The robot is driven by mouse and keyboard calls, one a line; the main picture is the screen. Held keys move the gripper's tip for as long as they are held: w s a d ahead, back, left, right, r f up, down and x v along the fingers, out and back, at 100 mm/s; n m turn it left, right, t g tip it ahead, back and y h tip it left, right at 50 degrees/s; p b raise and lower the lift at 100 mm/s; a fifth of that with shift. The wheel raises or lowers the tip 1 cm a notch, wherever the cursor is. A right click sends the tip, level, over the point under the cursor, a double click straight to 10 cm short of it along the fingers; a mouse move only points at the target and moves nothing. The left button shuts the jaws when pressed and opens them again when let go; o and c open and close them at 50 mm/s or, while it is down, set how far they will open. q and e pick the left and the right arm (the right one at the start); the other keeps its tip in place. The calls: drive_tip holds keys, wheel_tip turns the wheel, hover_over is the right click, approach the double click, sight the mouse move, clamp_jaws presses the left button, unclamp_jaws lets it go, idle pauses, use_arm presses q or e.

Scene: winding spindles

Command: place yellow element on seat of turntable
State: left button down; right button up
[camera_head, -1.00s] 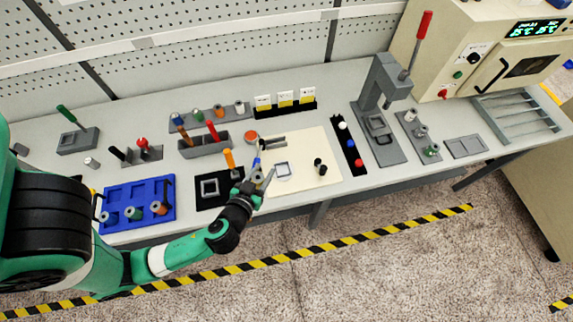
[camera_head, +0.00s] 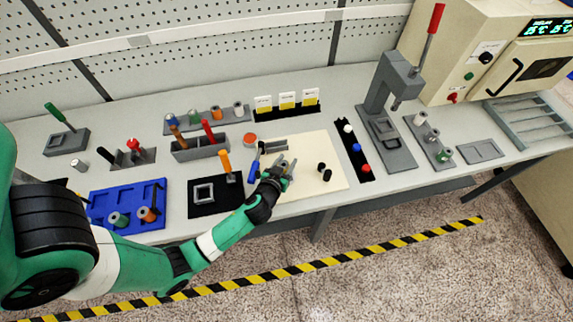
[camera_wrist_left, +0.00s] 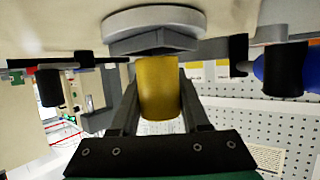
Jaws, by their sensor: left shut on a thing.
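My left gripper (camera_head: 285,168) is over the cream board in the head view. In the left wrist view, its two dark fingers (camera_wrist_left: 158,98) are shut on the yellow element (camera_wrist_left: 158,88), a short cylinder. One end of the element is right at the turntable's grey square seat (camera_wrist_left: 125,46); I cannot tell whether it touches or is seated. The turntable's pale round disc (camera_wrist_left: 150,18) lies behind the seat. In the head view, my gripper hides the element and most or all of the turntable. My right gripper is not in view.
Two black pegs (camera_head: 325,172) stand right of the gripper on the cream board (camera_head: 310,150). A blue-handled tool (camera_head: 254,168) is close on its left. A black mat (camera_head: 230,204) with a grey fixture and orange handle lies further left.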

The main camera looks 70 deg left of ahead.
use_arm(q)
drive_tip(key=shift+s+f, duration=0.1)
drive_tip(key=shift+f, duration=0.5)
drive_tip(key=shift+f, duration=0.15)
drive_tip(key=shift+c, duration=1.9)
unclamp_jaws()
